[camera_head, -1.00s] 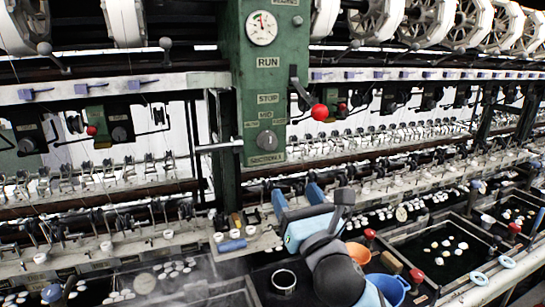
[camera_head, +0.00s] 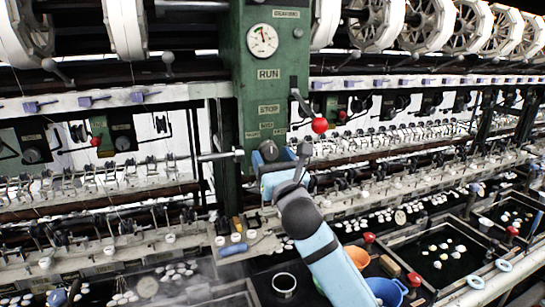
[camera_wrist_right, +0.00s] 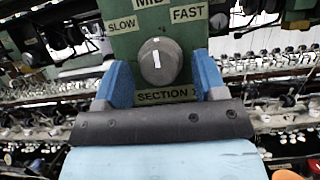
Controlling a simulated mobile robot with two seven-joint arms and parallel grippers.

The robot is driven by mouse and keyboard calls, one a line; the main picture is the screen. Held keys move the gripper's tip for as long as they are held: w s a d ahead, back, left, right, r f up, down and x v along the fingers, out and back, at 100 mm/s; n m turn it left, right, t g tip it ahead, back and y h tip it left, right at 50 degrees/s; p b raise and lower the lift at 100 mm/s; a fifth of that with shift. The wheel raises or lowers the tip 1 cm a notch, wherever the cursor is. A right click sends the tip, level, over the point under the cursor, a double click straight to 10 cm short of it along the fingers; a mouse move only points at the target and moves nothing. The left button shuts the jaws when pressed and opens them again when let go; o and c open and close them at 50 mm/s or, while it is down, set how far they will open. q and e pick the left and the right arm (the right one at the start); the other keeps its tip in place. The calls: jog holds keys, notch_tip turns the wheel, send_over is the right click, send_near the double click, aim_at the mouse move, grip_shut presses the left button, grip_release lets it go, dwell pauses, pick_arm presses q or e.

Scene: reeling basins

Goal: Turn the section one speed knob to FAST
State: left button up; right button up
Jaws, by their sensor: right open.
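The section one speed knob (camera_wrist_right: 160,62) is a grey round knob with a white pointer mark on the green panel (camera_wrist_right: 128,46). Its mark stands nearly upright, toward the MID label (camera_wrist_right: 150,3). The SLOW label (camera_wrist_right: 121,25) is to its upper left and the FAST label (camera_wrist_right: 188,13) to its upper right. My right gripper (camera_wrist_right: 163,78) is open, with one blue finger on each side of the knob and visible gaps between. In the head view my right gripper (camera_head: 270,160) is at the panel's lower end and partly hides the knob. My left gripper is not in view.
A lever with a red ball (camera_head: 319,125) sticks out to the right of the panel, close above my right arm. A metal bar (camera_head: 220,155) juts out left of the knob. An orange bowl (camera_head: 357,257) and a blue bucket (camera_head: 388,291) stand below, beside my arm.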

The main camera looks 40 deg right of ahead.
jog(key=c, duration=0.9)
jog(key=shift+c, duration=0.2)
jog(key=shift+m, duration=0.3)
jog(key=m+h, duration=0.1)
jog(key=m, duration=0.1)
jog(key=m+g+h+p, duration=0.1)
jog(key=m, duration=0.1)
jog(key=m+h, duration=0.1)
jog(key=m, duration=0.1)
jog(key=shift+a+r, duration=0.15)
jog(key=shift+a, duration=0.1)
jog(key=shift+m+g+h+p, duration=0.5)
jog(key=shift+m+g+h, duration=0.1)
jog(key=shift+m, duration=0.9)
jog(key=shift+m+g+h+p, duration=0.5)
jog(key=shift+m+g, duration=0.1)
jog(key=shift+m, duration=0.9)
jog(key=shift+a, duration=0.1)
jog(key=o, duration=0.9)
